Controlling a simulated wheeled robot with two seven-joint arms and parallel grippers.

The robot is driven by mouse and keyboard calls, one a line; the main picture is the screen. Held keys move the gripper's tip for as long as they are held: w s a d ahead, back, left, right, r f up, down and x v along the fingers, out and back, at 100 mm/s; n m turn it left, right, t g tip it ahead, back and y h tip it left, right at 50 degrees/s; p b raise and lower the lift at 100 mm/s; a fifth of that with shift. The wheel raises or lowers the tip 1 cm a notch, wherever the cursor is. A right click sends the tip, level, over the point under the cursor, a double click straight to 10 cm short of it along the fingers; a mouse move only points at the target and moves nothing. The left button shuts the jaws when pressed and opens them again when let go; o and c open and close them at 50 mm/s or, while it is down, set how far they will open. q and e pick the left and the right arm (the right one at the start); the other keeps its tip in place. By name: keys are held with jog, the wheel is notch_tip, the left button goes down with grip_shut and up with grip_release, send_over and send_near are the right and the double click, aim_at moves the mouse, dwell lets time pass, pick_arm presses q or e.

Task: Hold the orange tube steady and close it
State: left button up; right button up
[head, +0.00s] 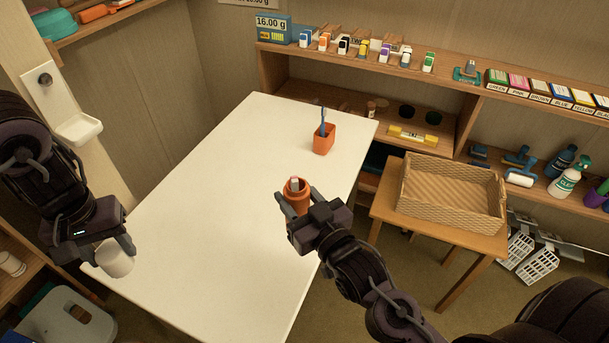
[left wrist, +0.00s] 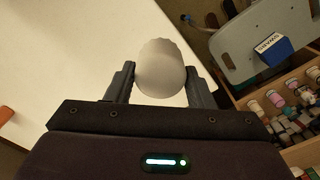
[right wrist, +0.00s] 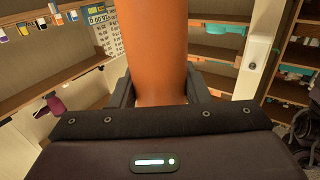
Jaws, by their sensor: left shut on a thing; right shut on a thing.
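The orange tube (head: 297,203) is upright at the right edge of the white table, and its top is open with a whitish item showing inside. My right gripper (head: 299,205) is shut around the tube. The tube fills the middle of the right wrist view (right wrist: 155,50), between the fingers. My left gripper (head: 113,251) is shut on a white rounded cap (head: 114,261) near the table's left edge, well apart from the tube. The cap also shows between the fingers in the left wrist view (left wrist: 161,68).
The white table (head: 190,230) is mostly clear. An orange cup (head: 324,141) with a blue item stands at its far right. A wicker basket (head: 450,190) sits on a small wooden table to the right. Shelves with goods line the back wall.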

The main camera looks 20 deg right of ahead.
jog(key=s+a+f+n+g+y, duration=0.1)
jog(key=a+n+g+y, duration=0.2)
jog(key=a+n+y, duration=0.2)
jog(key=a+y, duration=0.3)
jog(key=a, duration=0.2)
jog(key=shift+s+a+f+n+g, duration=0.15)
jog(key=shift+s+f+n+g, duration=0.15)
jog(key=shift+n+g, duration=0.1)
jog(key=shift+w, duration=0.1)
